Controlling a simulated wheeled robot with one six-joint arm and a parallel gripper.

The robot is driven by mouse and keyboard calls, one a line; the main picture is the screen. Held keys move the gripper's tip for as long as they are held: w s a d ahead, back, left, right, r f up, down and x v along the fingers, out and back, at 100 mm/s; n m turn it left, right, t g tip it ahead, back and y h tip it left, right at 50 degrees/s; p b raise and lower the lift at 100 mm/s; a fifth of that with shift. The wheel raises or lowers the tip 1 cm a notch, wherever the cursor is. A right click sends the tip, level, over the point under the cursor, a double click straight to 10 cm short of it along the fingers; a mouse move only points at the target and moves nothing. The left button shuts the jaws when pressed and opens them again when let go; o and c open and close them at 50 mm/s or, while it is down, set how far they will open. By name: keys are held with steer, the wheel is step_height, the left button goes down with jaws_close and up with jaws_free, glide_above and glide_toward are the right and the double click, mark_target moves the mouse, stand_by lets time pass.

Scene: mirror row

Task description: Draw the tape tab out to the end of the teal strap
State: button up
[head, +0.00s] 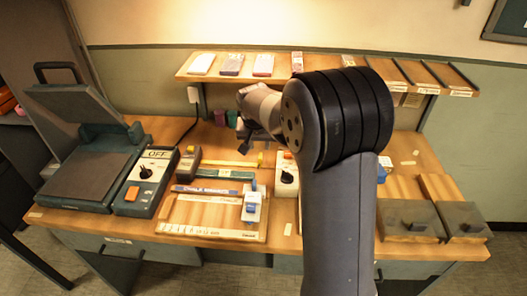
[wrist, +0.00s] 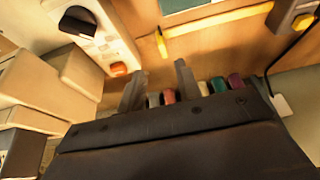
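The tape measure is a dark box (head: 188,164) with a yellow tape (head: 228,164) drawn out to the right. In the wrist view the box (wrist: 293,15) is at the top right and the tape (wrist: 215,22) runs left to a yellow tab (wrist: 161,44). The teal strap (head: 228,174) lies alongside, nearer the front edge; in the wrist view a part of it (wrist: 192,6) shows at the top. The tab looks close to level with the strap's end there. My gripper (wrist: 158,78) is open and empty, its fingers apart from the tab. In the head view my gripper (head: 246,144) hangs above and behind the tape.
A white switch box (wrist: 100,32) with black knob and orange button stands beside the tab. Several coloured pieces (wrist: 218,85) sit behind my fingers. A chalk board (head: 205,212), a press (head: 85,150) and an OFF box (head: 147,180) occupy the front and left. A shelf (head: 325,68) is behind.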

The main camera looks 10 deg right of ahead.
mark_target(260, 156)
steer(key=x, duration=0.8)
steer(key=w+x, duration=0.1)
steer(key=x, duration=0.3)
steer(key=shift+r+p, duration=0.2)
steer(key=shift+p, duration=0.1)
jaws_close()
